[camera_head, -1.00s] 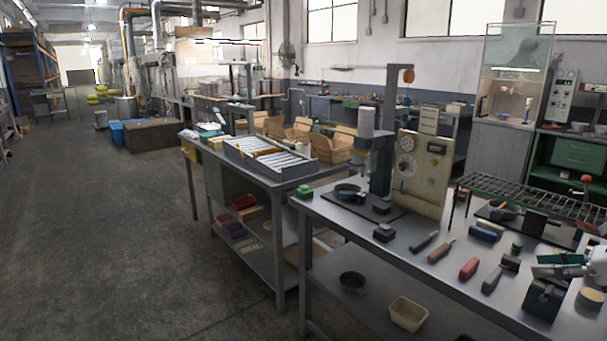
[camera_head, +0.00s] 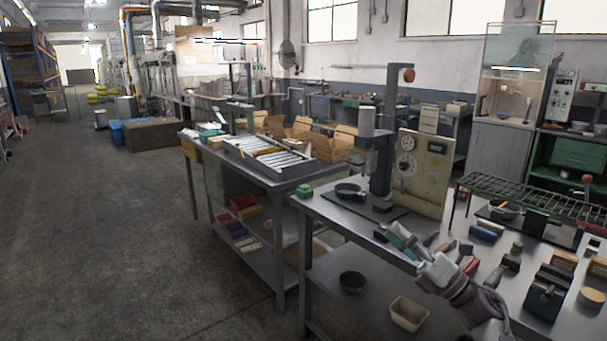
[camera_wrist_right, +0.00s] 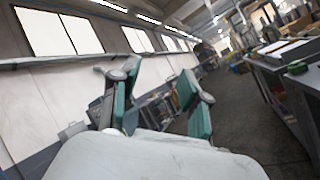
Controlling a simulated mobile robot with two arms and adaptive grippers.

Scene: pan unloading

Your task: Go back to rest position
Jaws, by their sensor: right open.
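My right gripper (camera_head: 400,240), with teal finger pads, is in front of the near workbench's front edge in the head view, covering part of some hand tools. In the right wrist view, its two fingers (camera_wrist_right: 160,88) stand apart with nothing between them. A dark pan (camera_head: 347,191) sits on the plate of the press (camera_head: 380,160), left of and behind my gripper, with clear space between them. A second small pan (camera_head: 505,211) lies on a dark plate at the right. My left gripper is not in view.
The near workbench (camera_head: 325,212) holds hand tools, a black box (camera_head: 546,295) and a round wooden piece (camera_head: 591,298). A gauge panel (camera_head: 420,172) stands beside the press. A bowl (camera_head: 352,282) and cream bin (camera_head: 408,313) are on the lower shelf. The floor at left is open.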

